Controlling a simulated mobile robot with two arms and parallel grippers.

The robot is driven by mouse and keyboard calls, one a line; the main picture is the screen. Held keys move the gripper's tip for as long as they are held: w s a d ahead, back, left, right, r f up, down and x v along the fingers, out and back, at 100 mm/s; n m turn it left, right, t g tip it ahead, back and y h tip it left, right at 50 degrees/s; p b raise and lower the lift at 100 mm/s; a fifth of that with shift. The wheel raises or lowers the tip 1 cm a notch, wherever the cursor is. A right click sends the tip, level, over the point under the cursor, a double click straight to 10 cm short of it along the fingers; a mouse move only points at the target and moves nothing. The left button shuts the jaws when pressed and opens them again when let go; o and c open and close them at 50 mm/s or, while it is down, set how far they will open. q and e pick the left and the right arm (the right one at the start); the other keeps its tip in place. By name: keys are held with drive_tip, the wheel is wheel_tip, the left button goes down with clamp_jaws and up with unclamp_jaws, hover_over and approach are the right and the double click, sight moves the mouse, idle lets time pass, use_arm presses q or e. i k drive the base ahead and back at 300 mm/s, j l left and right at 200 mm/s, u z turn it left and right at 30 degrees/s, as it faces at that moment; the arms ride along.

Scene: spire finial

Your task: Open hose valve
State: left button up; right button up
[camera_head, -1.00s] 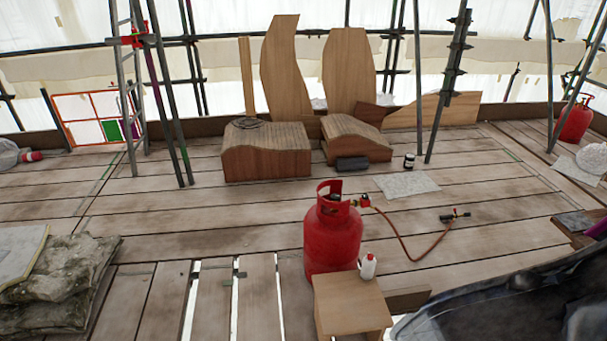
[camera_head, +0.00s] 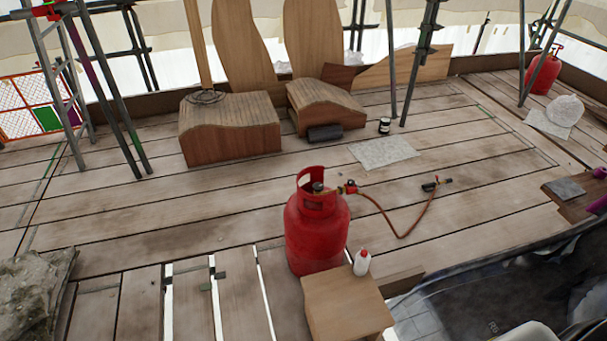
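A red gas cylinder (camera_head: 316,232) stands upright on the plank floor near the middle of the head view. A valve with a red regulator (camera_head: 349,187) sits at its top, partly behind the collar. A dark red hose (camera_head: 388,225) runs from the regulator to the right and curves up to a torch-like fitting with a valve (camera_head: 436,184), which lies on the planks. The valve's setting is too small to tell. Neither of my grippers shows in the view.
Wooden blocks (camera_head: 230,140) and scaffold poles stand behind. A stone slab (camera_head: 35,295) lies at left. Narrow gaps split the front planks.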

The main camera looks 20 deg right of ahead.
sight(317, 187)
drive_tip(key=i+j+z, duration=0.2)
drive_tip(key=i+z, duration=0.25)
drive_tip(key=i+j+z, duration=0.2)
drive_tip(key=z, duration=0.2)
drive_tip(key=j, duration=0.05)
